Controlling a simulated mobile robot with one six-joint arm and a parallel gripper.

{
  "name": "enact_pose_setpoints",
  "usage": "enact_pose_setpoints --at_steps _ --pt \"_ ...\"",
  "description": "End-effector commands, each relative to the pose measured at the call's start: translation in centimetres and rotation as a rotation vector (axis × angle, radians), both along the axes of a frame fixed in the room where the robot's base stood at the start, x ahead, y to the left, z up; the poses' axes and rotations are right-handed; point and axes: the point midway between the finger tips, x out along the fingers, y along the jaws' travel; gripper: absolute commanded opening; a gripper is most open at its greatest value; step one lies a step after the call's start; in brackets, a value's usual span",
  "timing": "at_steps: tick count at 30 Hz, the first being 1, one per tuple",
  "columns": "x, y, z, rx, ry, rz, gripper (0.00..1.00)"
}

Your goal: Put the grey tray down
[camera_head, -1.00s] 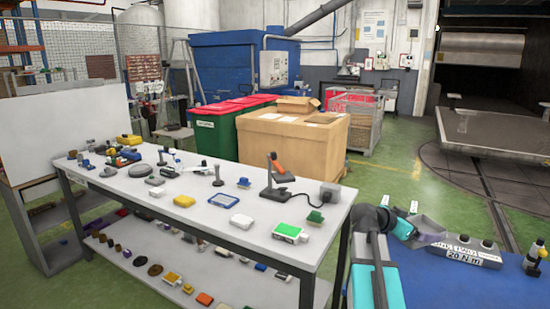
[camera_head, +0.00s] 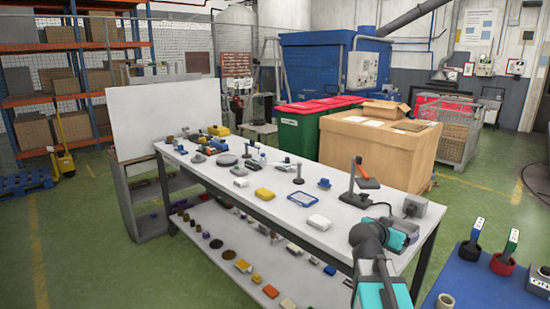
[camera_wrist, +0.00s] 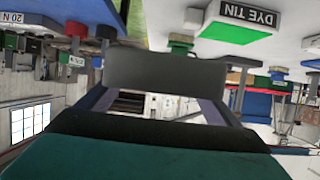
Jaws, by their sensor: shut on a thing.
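The grey tray (camera_wrist: 165,70) shows in the wrist view as a flat grey panel across the middle. My gripper (camera_wrist: 160,98) has a finger at each side of the panel and is shut on it. The tray's far side and underside are hidden. From these frames I cannot tell how high the tray is held.
The white workbench (camera_head: 262,200) carries several small items, among them a white box (camera_head: 319,222) and a stand (camera_head: 362,183). A blue surface (camera_head: 480,290) with upright tools is at lower right. The wrist view shows a green-topped dye tin (camera_wrist: 240,27), upside down.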

Motion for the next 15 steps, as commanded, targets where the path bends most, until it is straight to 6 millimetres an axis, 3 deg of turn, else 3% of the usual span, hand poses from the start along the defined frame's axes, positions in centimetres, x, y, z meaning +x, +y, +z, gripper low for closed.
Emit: enact_pose_setpoints --at_steps 1,9,15 --pt "0.6 2.0 0.0 0.0 -0.002 0.047 0.61" --pt "3.4 12.1 0.6 0.001 -0.002 0.315 0.61" --pt "4.6 17.9 1.4 0.0 -0.004 0.498 0.61"
